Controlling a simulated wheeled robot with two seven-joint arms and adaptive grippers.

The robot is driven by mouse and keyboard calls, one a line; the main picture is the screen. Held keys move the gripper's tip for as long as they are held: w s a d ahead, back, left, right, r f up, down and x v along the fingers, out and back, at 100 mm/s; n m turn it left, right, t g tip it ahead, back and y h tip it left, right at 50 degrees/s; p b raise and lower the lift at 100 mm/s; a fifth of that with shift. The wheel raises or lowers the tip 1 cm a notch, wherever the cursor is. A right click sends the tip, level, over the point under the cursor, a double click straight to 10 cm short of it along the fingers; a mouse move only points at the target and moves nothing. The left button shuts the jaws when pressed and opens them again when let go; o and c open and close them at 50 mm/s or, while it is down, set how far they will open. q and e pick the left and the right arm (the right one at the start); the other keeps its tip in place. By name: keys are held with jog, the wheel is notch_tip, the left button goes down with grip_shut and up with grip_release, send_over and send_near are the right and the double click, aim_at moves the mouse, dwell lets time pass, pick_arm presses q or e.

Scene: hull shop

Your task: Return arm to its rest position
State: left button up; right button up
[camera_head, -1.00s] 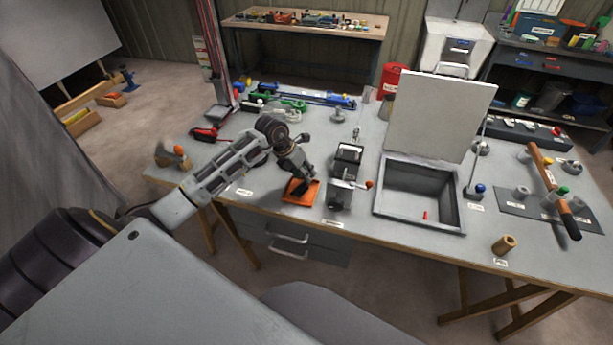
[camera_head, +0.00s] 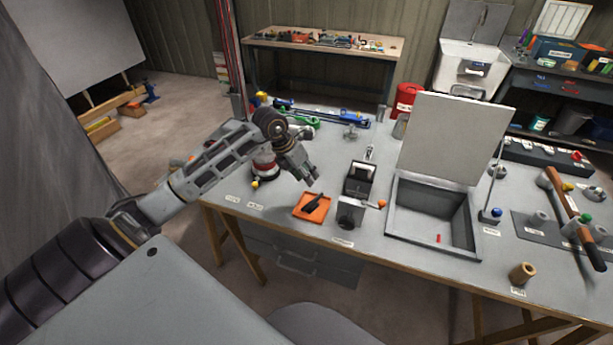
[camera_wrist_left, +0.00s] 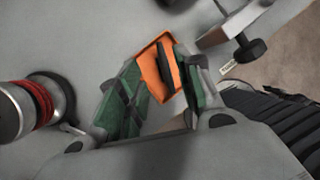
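My left arm reaches in from the left in the head view, and its gripper (camera_head: 311,178) hangs above the bench, just behind an orange tray (camera_head: 318,213). A black object (camera_head: 313,202) lies on the tray, clear of the fingers. In the left wrist view the gripper (camera_wrist_left: 157,62) shows its two green-padded fingers spread apart with nothing held between them. The orange tray (camera_wrist_left: 149,72) and the black object (camera_wrist_left: 166,66) show beyond the fingers in that view. My right gripper is in neither view.
A red-and-white round item (camera_head: 264,168) stands close beside the left forearm. A small dark device (camera_head: 360,178) and a grey block with an orange knob (camera_head: 350,212) stand right of the tray. An open-lidded bin (camera_head: 460,249) is farther right.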

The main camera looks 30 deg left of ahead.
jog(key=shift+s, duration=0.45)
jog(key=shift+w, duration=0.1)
